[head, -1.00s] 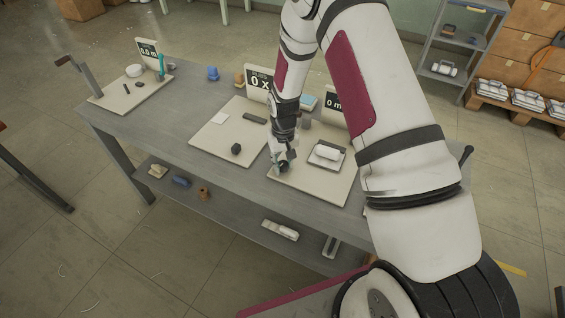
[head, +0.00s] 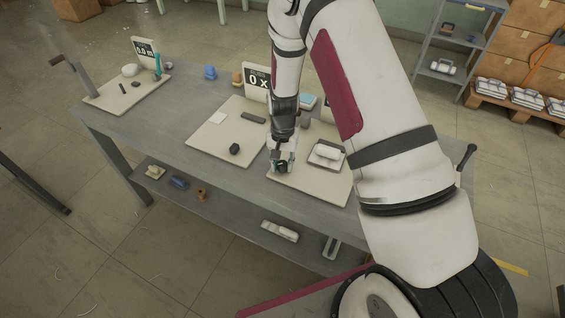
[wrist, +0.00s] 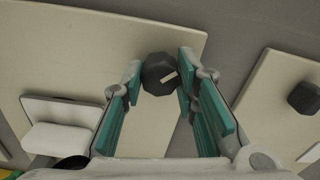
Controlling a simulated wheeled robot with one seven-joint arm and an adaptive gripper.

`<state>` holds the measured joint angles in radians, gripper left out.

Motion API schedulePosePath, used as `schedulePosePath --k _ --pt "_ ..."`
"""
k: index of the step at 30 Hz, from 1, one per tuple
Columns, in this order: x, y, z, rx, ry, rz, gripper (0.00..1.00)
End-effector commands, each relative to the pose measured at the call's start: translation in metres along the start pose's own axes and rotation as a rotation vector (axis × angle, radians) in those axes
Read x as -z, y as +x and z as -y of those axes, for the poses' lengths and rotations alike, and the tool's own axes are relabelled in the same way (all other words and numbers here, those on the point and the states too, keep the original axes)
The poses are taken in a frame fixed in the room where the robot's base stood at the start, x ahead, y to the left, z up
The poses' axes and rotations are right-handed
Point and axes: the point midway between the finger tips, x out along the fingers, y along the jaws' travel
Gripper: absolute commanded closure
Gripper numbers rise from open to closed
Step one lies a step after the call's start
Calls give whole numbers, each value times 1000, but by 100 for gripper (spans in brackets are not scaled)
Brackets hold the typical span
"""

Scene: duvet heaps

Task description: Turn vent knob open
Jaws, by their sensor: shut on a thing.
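The vent knob is a dark faceted knob (wrist: 158,72) with a short white mark, on the front part of a cream board (wrist: 120,25). The mark slants up to the right in the wrist view. My gripper (wrist: 158,80) has its teal-padded fingers on both sides of the knob, shut on it. In the head view my gripper (head: 281,165) points down at the board and mostly hides the knob.
A second dark knob (head: 235,149) stands on the neighbouring board to the left. A white roll-like piece on a dark-edged plate (head: 327,153) lies right of my gripper. Display signs (head: 257,79) stand behind. The table's front edge is close.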

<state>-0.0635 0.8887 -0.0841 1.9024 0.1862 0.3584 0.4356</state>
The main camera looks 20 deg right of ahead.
Motion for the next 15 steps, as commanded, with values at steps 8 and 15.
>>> schedulePosePath --k 8,15 --pt "1 0 1 2 8 -2 100" --pt "1 0 1 2 7 -2 52"
